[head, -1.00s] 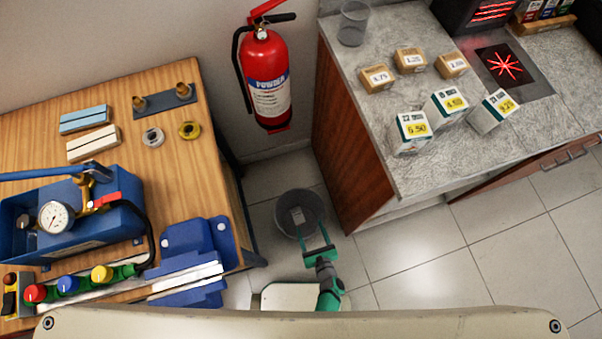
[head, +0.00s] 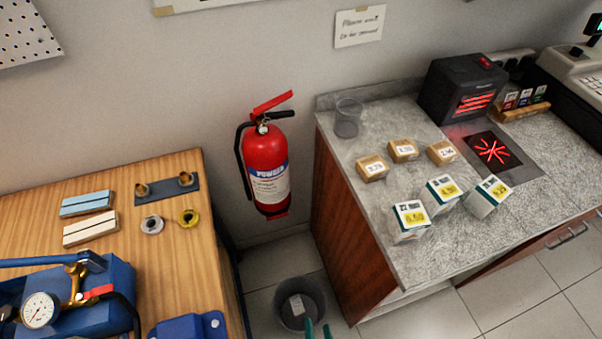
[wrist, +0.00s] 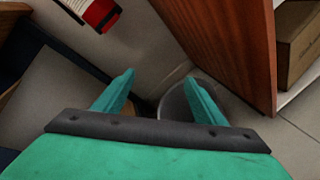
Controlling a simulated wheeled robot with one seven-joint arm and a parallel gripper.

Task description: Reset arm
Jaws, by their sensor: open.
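My gripper (wrist: 158,95) is open in the wrist view, its two green fingers spread apart with nothing between them. In the head view only the green fingertips (head: 318,330) show at the bottom edge; the rest of my arm is out of that picture. The gripper is over the floor gap between the wooden bench and the counter, close to a grey bin (head: 300,303). The bin also shows in the wrist view (wrist: 172,103), partly hidden behind the right finger. A small pale item lies inside the bin.
A wooden bench (head: 120,200) with a blue pump (head: 75,295) stands at left. A stone-topped counter (head: 400,245) with several boxes and a scanner (head: 490,150) stands at right. A red fire extinguisher (head: 267,165) hangs on the wall between them. Tiled floor is clear at lower right.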

